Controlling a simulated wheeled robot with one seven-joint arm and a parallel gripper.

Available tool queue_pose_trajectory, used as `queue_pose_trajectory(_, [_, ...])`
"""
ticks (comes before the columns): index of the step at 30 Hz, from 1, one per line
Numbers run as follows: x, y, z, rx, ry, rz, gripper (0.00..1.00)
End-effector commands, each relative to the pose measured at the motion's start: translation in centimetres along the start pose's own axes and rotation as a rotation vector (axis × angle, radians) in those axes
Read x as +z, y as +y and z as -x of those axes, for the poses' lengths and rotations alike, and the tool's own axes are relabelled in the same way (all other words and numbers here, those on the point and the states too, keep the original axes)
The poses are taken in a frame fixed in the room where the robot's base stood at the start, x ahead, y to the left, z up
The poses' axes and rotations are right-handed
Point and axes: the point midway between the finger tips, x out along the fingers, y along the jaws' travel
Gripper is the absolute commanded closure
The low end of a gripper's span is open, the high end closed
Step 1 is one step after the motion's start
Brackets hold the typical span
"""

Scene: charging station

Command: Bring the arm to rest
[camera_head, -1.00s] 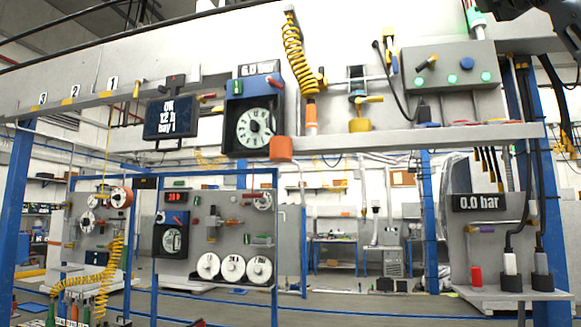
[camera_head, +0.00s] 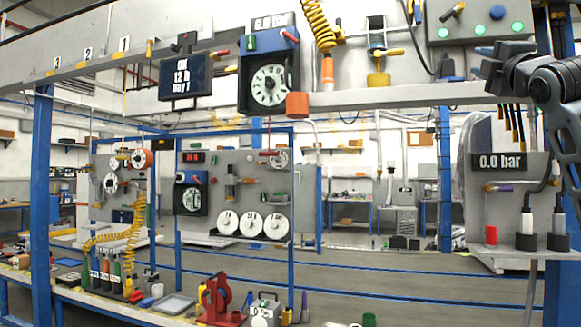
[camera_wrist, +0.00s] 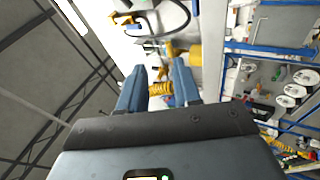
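My gripper (camera_wrist: 159,68) shows in the wrist view as two blue fingers standing apart. I see nothing held between them; the yellow coiled hose (camera_wrist: 162,92) shows through the gap, and I cannot tell how far behind it is. In the head view my dark grey arm (camera_head: 550,85) reaches in from the right edge, in front of the right end of the upper rail.
A grey panel with green lights (camera_head: 480,30) and a 0.0 bar display (camera_head: 500,162) are near my arm. A dial box (camera_head: 268,85) and a dark screen (camera_head: 185,77) hang further left. A bench (camera_head: 100,300) with tools runs along the lower left.

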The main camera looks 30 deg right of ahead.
Motion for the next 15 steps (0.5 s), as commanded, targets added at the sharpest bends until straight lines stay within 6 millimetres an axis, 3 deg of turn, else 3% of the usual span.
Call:
queue_pose_trajectory(1, [-1.0,-3.1,0.6,-0.019,0.011,-0.067,0.67])
queue_pose_trajectory(3, [-2.2,-6.5,1.5,-0.035,0.022,-0.152,0.67])
queue_pose_trajectory(8, [-5.5,-13.9,4.3,-0.077,0.042,-0.341,0.67])
queue_pose_trajectory(15, [-11.2,-23.8,10.6,-0.159,0.055,-0.602,0.67])
